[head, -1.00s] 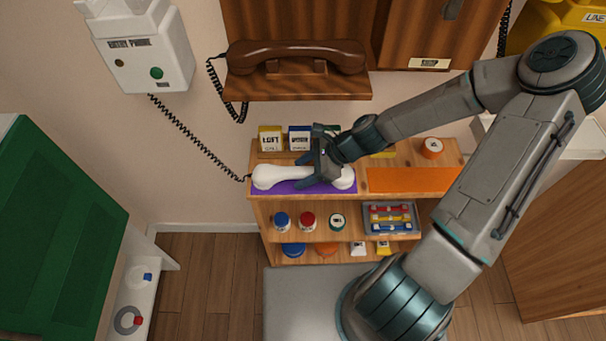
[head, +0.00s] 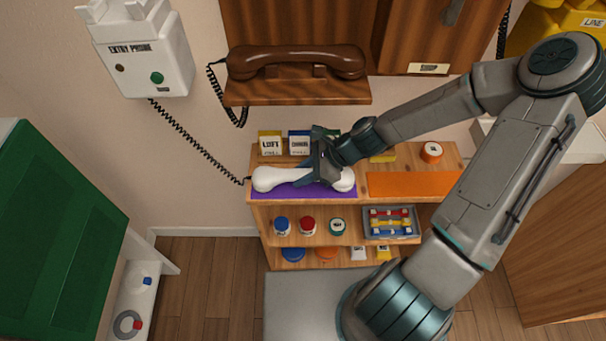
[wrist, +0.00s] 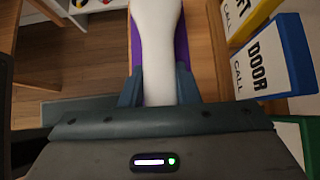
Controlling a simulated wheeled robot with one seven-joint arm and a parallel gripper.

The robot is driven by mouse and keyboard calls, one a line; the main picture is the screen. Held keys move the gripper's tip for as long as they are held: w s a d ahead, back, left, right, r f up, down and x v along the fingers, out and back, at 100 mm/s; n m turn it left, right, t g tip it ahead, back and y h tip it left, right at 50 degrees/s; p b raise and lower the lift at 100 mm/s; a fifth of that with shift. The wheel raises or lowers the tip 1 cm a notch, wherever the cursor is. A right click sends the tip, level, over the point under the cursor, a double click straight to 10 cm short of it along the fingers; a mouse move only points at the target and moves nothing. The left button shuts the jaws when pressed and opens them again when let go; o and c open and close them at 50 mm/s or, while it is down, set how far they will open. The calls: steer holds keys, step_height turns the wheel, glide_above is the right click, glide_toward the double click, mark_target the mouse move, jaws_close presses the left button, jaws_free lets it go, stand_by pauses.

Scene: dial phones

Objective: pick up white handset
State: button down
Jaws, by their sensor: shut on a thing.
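The white handset (head: 283,178) lies along the purple mat (head: 290,193) on the top of the wooden shelf unit. My gripper (head: 315,176) reaches down over it from the right and is shut around its grip, right of the middle. In the wrist view the white handset (wrist: 157,50) runs between the two fingers of my gripper (wrist: 158,88), one on each side. It appears to be at the mat's level; I cannot tell whether it is clear of it. A black coiled cord (head: 200,150) runs from its left end up to the white entry phone (head: 150,70).
A brown handset (head: 295,60) rests on a wooden ledge above. An orange mat (head: 412,184) lies bare to the right. Jars (head: 308,226) stand on the shelf below.

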steer(key=shift+r, duration=1.45)
steer(key=d, duration=1.8)
steer(key=shift+s+f, duration=0.15)
steer(key=shift+s, duration=0.2)
